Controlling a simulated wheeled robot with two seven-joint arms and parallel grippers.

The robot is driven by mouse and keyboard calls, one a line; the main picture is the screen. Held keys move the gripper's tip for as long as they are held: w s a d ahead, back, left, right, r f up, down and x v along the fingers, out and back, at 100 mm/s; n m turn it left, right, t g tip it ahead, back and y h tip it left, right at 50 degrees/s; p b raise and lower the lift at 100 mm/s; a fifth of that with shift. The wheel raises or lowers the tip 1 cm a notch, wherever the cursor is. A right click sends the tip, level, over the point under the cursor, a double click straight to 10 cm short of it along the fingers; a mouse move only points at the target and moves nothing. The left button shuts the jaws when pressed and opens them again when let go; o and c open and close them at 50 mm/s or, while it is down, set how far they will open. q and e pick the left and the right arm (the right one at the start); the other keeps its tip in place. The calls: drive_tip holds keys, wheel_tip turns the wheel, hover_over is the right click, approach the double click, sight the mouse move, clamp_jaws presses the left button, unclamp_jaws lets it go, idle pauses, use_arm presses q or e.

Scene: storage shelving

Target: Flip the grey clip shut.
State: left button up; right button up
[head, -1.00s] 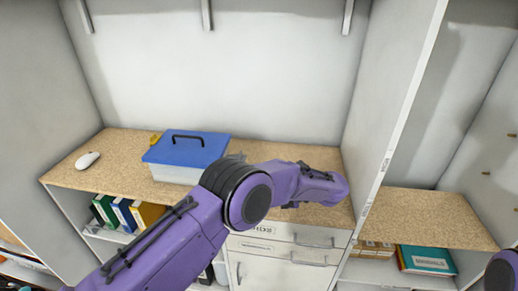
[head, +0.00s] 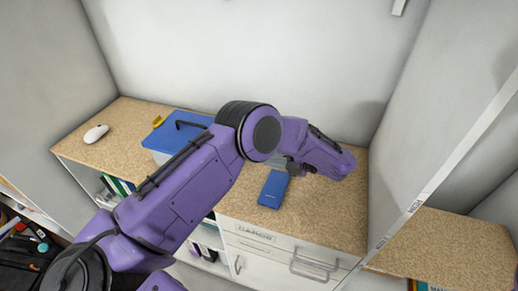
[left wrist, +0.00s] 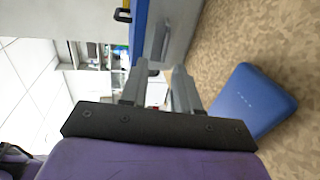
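The storage box has a blue lid (head: 183,130) with a dark handle. My left arm hides much of its right side in the head view. In the left wrist view the blue lid edge (left wrist: 139,28) and a grey, dark-edged piece on the box side (left wrist: 161,40), apparently the grey clip, show just beyond the fingertips. My left gripper (left wrist: 158,72) is open with nothing between its fingers, close to the box's right side; contact cannot be told. My right gripper is out of view.
A small blue case (head: 273,188) lies on the cork-coloured worktop (head: 325,210), near my left gripper. A white mouse (head: 96,133) lies at the left. A white partition (head: 455,150) rises on the right. Drawers (head: 285,252) are below the worktop.

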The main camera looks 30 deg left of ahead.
use_arm(q)
drive_tip(key=a, duration=0.2)
drive_tip(key=a+f+p, duration=0.1)
drive_tip(key=a, duration=0.1)
drive_tip(key=shift+w+f, duration=0.1)
drive_tip(key=shift+f, duration=0.1)
drive_tip(key=shift+w+a+f, duration=0.1)
drive_tip(key=shift+w+f, duration=0.05)
drive_tip(key=shift+s, duration=0.3)
drive_tip(key=shift+s+r, duration=0.1)
drive_tip(key=shift+r, duration=0.1)
drive_tip(key=shift+c, duration=1.2)
clamp_jaws()
